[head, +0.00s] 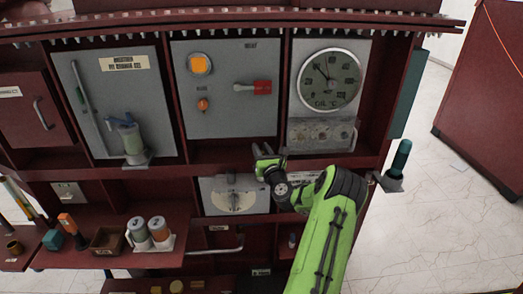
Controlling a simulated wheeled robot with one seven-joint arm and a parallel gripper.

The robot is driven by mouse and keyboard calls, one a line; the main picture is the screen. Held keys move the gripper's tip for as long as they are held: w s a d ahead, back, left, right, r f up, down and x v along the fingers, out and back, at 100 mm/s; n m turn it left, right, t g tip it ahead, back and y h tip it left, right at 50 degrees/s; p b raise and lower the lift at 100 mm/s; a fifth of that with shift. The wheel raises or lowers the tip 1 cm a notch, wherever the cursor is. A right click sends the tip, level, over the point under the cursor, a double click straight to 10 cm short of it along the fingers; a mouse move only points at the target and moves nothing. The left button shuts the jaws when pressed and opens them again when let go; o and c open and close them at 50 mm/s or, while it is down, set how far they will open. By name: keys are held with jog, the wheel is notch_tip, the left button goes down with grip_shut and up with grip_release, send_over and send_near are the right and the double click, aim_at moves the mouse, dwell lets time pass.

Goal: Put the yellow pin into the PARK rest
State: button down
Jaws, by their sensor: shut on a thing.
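My gripper (268,152) is at the middle of the cabinet front, just below the relay panel (228,115) and above a white half-round dial (234,199). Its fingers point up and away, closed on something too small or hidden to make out. I cannot clearly pick out the yellow pin; the gripper may hide it. No PARK lettering can be read. A pale label (304,176) is partly hidden behind my arm, and its text is not legible.
A teal cylinder (401,157) stands on a bracket at the cabinet's right edge. The left shelf (165,259) holds two capped canisters (149,234), a brown box (107,240) and an orange-topped piece (67,222). A large round gauge (329,80) is at upper right.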

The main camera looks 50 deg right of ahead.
jog(key=shift+f+b, duration=0.85)
jog(key=shift+f, duration=0.4)
jog(key=c, duration=0.8)
grip_release()
jog(key=b+v, duration=0.5)
jog(key=v, duration=1)
jog(key=shift+s+a, duration=0.25)
jog(key=shift+s, duration=0.05)
